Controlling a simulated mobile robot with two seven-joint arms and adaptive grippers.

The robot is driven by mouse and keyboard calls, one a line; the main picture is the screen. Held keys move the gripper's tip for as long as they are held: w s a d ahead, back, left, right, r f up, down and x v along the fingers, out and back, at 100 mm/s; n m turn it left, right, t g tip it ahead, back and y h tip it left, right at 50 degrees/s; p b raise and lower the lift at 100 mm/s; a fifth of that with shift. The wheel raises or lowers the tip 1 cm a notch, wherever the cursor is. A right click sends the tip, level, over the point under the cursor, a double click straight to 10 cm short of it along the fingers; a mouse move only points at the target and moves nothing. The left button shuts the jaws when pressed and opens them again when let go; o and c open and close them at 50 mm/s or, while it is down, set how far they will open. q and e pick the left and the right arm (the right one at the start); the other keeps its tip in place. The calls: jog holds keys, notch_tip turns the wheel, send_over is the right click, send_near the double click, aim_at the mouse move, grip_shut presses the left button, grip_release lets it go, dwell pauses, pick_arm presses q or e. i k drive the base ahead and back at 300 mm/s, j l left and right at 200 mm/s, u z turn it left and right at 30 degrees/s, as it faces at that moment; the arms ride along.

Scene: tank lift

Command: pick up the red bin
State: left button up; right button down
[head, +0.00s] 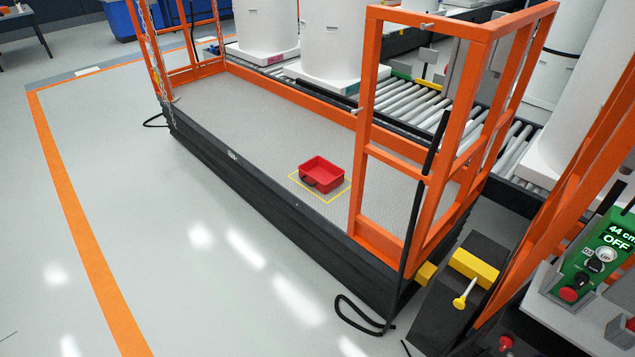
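The red bin (322,174) sits upright on the grey lift platform (240,130), inside a yellow outlined square (327,200) near the platform's front edge. It is open at the top, and a dark part shows on its near side. I cannot make out anything inside it. Neither of my grippers shows in the head view. Nothing is touching the bin from above.
An orange railing frame (363,130) stands right of the bin. Behind the platform runs a roller conveyor (410,100) with white tanks (335,40). A green control panel (600,257) reads "44 cm OFF". The floor (150,200) in front is clear.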

aim_at(323, 175)
jog(key=i, duration=0.1)
jog(key=i+j+z, duration=0.15)
jog(key=z, duration=1)
jog(key=i+j+z, duration=0.2)
jog(key=j, duration=0.15)
jog(key=j+z, duration=0.45)
jog(key=j, duration=0.2)
jog(key=j+z, duration=0.45)
jog(key=j, duration=2.45)
jog(key=k+j, duration=0.15)
jog(key=j, duration=1.2)
jog(key=k, duration=0.05)
